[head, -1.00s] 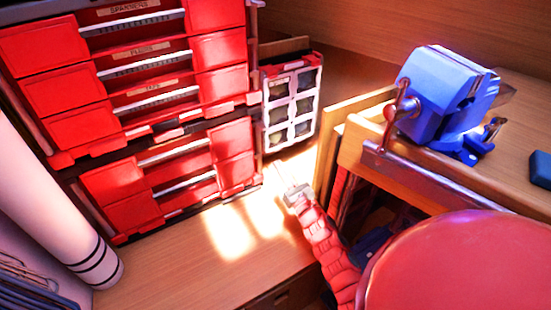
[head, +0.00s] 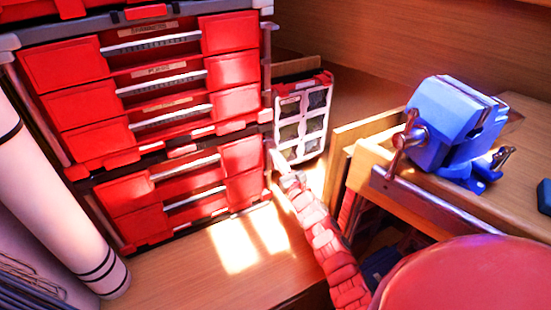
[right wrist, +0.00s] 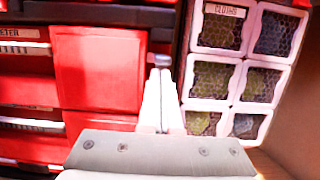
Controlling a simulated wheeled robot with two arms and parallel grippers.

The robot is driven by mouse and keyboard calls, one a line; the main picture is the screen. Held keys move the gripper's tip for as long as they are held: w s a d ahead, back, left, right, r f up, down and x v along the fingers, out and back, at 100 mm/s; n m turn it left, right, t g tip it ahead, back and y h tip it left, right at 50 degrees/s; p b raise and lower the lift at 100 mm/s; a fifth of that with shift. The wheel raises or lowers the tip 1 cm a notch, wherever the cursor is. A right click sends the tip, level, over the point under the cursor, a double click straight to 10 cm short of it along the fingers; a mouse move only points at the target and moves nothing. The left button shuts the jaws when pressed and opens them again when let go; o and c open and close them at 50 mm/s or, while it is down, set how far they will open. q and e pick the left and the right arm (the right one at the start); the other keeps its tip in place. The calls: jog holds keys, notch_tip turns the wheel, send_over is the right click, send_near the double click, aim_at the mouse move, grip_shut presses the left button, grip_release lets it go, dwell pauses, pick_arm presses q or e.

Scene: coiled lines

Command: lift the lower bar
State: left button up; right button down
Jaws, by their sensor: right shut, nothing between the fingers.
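The red drawer stack (head: 165,110) stands at the left in the head view. Grey upright bars run along its sides, an upper one (head: 267,60) at the right edge and a lower one (head: 105,215) on the left side. Any lower bar on the right side is mostly hidden by my right gripper (head: 271,148). That gripper is shut and empty, its fingertips at the lower box's right edge. In the right wrist view its fingers (right wrist: 161,75) overlap a small grey piece (right wrist: 158,61) beside a red drawer front; I cannot tell whether they touch. My left gripper is not in view.
A white-framed compartment case (head: 302,120) stands just right of my right gripper. A blue vise (head: 455,125) sits on the wooden bench (head: 440,210) at the right. A white roll (head: 60,200) leans at the left. The wooden surface (head: 200,280) before the stack is clear.

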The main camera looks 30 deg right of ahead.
notch_tip(320, 180, up, 2)
jog(key=shift+r+b, duration=0.15)
jog(key=shift+b, duration=0.35)
jog(key=shift+r, duration=0.3)
